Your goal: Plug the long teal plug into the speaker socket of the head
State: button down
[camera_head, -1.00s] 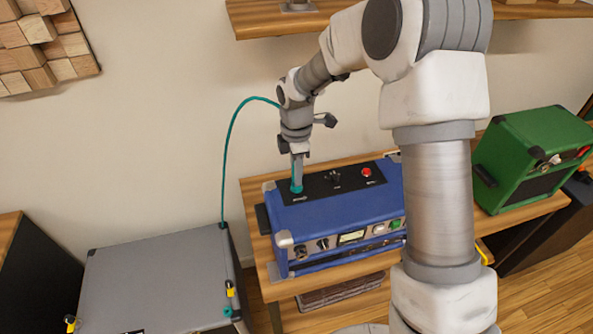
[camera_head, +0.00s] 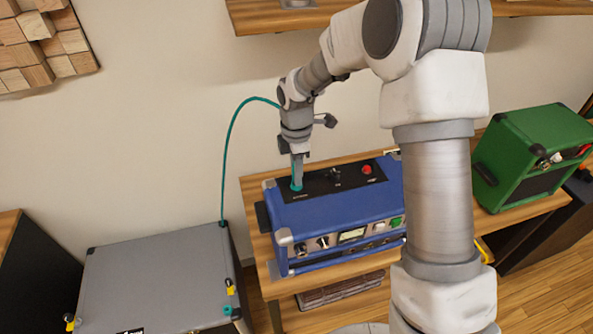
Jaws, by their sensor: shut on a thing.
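The blue amp head (camera_head: 340,221) stands on the wooden bench, with a dark panel on its top. My gripper (camera_head: 297,174) points straight down over the left end of that panel, shut on the teal plug (camera_head: 296,187). Only a short teal part shows below the fingers, at the panel surface. The fingers hide the rest, and I cannot tell how deep the plug sits or see the socket under it. A teal cable (camera_head: 229,150) arcs from behind my gripper down to the grey cabinet (camera_head: 158,276) at lower left.
A red knob (camera_head: 367,169) and a dark switch (camera_head: 335,174) stand on the panel right of my gripper. A green amp (camera_head: 530,158) is on the right of the bench (camera_head: 255,211). A wooden shelf (camera_head: 400,17) hangs above. My arm hides the blue head's right end.

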jog(key=c, duration=0.6)
grip_release()
jog(key=shift+r, duration=0.15)
notch_tip(320, 180, up, 16)
jog(key=s+d+r+m+t, duration=0.1)
jog(key=s+d+r+m, duration=0.3)
jog(key=s+r+m, duration=0.15)
jog(key=s+d+m+t, duration=0.1)
jog(key=s+d+m, duration=0.2)
jog(key=s+m, duration=0.2)
jog(key=s+d+m+t, duration=0.2)
jog(key=s+d+m, duration=0.2)
jog(key=s, duration=0.4)
jog(key=s+d+r+m+t, duration=0.1)
jog(key=s+d+m, duration=0.2)
jog(key=s+m, duration=0.3)
jog(key=shift+s+d+m+t, duration=0.15)
jog(key=shift+s+m+t, duration=0.1)
jog(key=shift+m+t, duration=0.1)
